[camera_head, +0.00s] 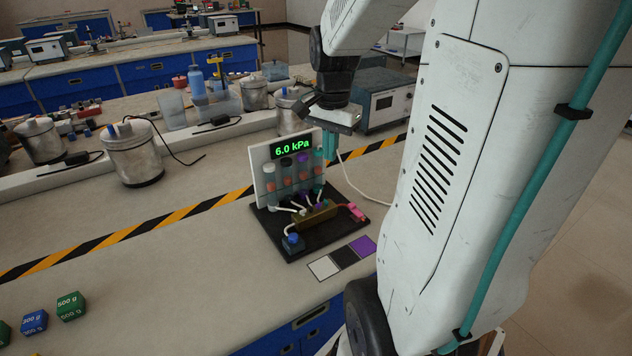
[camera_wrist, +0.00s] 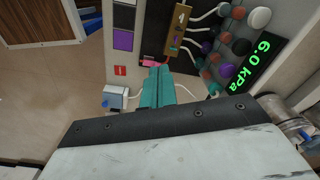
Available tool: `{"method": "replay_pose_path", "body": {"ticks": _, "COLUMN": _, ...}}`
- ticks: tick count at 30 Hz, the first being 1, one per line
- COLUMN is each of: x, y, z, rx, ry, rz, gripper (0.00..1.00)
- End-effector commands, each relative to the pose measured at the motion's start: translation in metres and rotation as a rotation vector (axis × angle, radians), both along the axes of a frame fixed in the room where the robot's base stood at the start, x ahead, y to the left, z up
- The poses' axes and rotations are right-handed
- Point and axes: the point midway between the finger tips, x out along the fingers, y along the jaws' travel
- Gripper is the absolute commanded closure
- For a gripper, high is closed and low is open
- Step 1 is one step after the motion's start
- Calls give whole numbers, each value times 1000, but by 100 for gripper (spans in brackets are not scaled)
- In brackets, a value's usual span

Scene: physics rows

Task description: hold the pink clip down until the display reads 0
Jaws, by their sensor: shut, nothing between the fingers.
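The pink clip (camera_head: 357,213) is at the right end of the brass block on the black base; it also shows in the wrist view (camera_wrist: 149,63), just beyond my fingertips. The display (camera_head: 291,147) reads 6.0 kPa in green, above several capped tubes on an upright white panel; its reading also shows in the wrist view (camera_wrist: 249,66). My gripper (camera_head: 329,155) has teal fingers that are shut and empty. In the head view it is above the clip, by the panel's right edge, apart from the clip. The fingers also show in the wrist view (camera_wrist: 157,70).
White, black and purple (camera_head: 363,245) squares lie in front. Weight cubes (camera_head: 70,305) lie far left. The bench between is clear.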

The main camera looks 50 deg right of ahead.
Motion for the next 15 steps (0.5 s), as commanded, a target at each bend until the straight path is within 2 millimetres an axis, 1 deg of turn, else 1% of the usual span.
{"method": "replay_pose_path", "body": {"ticks": 1, "x": 1, "y": -25, "z": -12, "rx": 10, "ry": 10, "rz": -107, "gripper": 100}}
{"method": "replay_pose_path", "body": {"ticks": 3, "x": 1, "y": -52, "z": -24, "rx": 15, "ry": 14, "rz": -234, "gripper": 100}}
{"method": "replay_pose_path", "body": {"ticks": 6, "x": -1, "y": -79, "z": -36, "rx": 20, "ry": 18, "rz": -359, "gripper": 100}}
{"method": "replay_pose_path", "body": {"ticks": 9, "x": -2, "y": -93, "z": -43, "rx": 22, "ry": 18, "rz": -427, "gripper": 100}}
{"method": "replay_pose_path", "body": {"ticks": 12, "x": -2, "y": -98, "z": -46, "rx": 22, "ry": 18, "rz": -447, "gripper": 100}}
{"method": "replay_pose_path", "body": {"ticks": 15, "x": -2, "y": -97, "z": -45, "rx": 21, "ry": 17, "rz": -447, "gripper": 100}}
